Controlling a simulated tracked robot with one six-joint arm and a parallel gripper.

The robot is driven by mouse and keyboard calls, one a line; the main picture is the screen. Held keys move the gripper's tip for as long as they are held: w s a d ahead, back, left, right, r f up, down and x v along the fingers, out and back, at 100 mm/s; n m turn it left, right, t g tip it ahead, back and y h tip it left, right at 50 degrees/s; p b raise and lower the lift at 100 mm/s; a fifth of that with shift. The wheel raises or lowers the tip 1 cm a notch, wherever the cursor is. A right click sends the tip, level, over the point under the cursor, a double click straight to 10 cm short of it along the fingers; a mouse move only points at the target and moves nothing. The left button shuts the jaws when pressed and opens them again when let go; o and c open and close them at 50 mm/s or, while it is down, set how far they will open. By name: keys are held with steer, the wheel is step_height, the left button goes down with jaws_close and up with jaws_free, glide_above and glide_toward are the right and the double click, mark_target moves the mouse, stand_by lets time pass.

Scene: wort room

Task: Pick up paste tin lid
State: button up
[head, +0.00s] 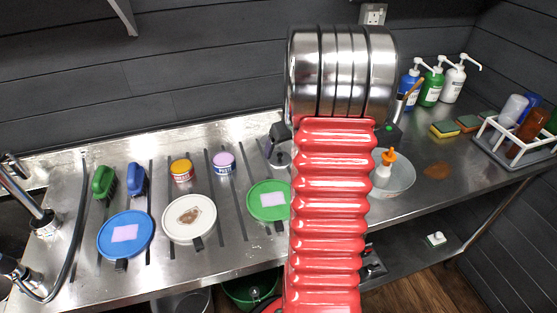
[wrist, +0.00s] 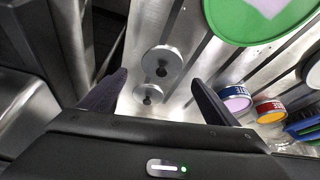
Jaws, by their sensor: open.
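Two small tins stand on the steel drainer. One has an orange-yellow lid (head: 181,166) on a red-and-cream body; the other has a lilac lid (head: 223,158) on a blue-and-white body. Both lids also show at the right of the wrist view, the lilac one (wrist: 236,104) nearer my gripper than the orange one (wrist: 268,107).
Blue (head: 126,234), white (head: 190,219) and green (head: 268,200) discs lie in front of the tins. Green (head: 104,181) and blue (head: 137,180) brushes lie left. A bowl (head: 397,178) with a bottle stands right.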

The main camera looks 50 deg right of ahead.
mark_target(281, 155)
steer(key=shift+a+x, duration=0.15)
steer(key=shift+x, duration=1)
steer(key=shift+a+x, duration=0.15)
steer(key=shift+x, duration=1)
steer(key=shift+s+d+f, duration=0.1)
steer(key=c, duration=1.1)
